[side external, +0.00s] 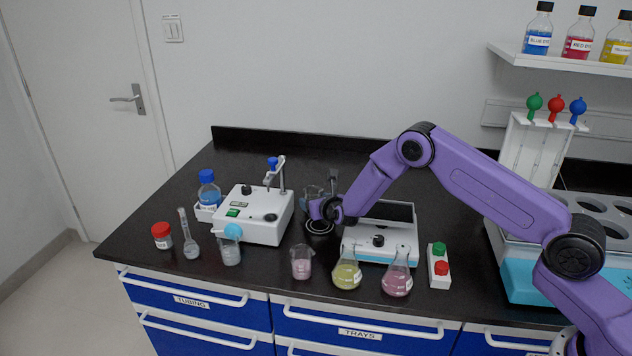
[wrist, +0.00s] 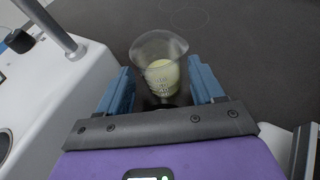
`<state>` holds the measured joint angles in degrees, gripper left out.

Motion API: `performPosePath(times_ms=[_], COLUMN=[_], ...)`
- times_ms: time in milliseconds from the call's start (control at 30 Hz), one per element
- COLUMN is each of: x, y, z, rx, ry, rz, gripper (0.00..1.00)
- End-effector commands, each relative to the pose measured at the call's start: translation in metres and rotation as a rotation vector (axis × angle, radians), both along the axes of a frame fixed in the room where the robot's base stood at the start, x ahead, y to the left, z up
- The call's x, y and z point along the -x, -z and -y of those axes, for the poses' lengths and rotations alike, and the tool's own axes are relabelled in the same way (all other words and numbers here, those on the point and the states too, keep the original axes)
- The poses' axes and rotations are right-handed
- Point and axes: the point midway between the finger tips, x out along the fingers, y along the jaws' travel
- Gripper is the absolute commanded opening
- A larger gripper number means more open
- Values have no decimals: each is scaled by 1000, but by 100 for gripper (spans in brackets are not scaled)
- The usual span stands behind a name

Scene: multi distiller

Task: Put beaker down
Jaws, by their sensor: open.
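The beaker (wrist: 161,76) is clear glass with pale yellow-green liquid and printed marks. In the wrist view it stands on the dark bench between my gripper's two blue fingers. My gripper (wrist: 163,88) is open, with visible gaps on both sides of the glass. In the side view my purple gripper (side external: 322,207) is low over the bench, between the white stirrer with a metal post and the white device with a dark top. A glass vessel (side external: 313,192) shows just behind it, partly hidden by my gripper.
The white stirrer (side external: 255,218) and its post are close on the left. The white device (side external: 380,246) is close on the right. A small beaker (side external: 301,262) and flasks (side external: 347,274) line the front. The bench behind is clear.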

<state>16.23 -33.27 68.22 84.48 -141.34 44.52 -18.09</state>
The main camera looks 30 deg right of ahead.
Motion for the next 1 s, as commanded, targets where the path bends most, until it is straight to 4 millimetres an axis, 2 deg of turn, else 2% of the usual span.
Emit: performPosePath(times_ms=[100,300,500,767,867,1000], x=[0,0,0,0,6,31], y=[-25,-54,-68,-71,-79,-108], z=[0,0,0,0,-2,-9], rx=[-2,-1,-1,-3,-36,-169], ry=[0,1,1,2,29,137], rz=[6,3,0,1,6,20], gripper=[67,67,67,67,67,67])
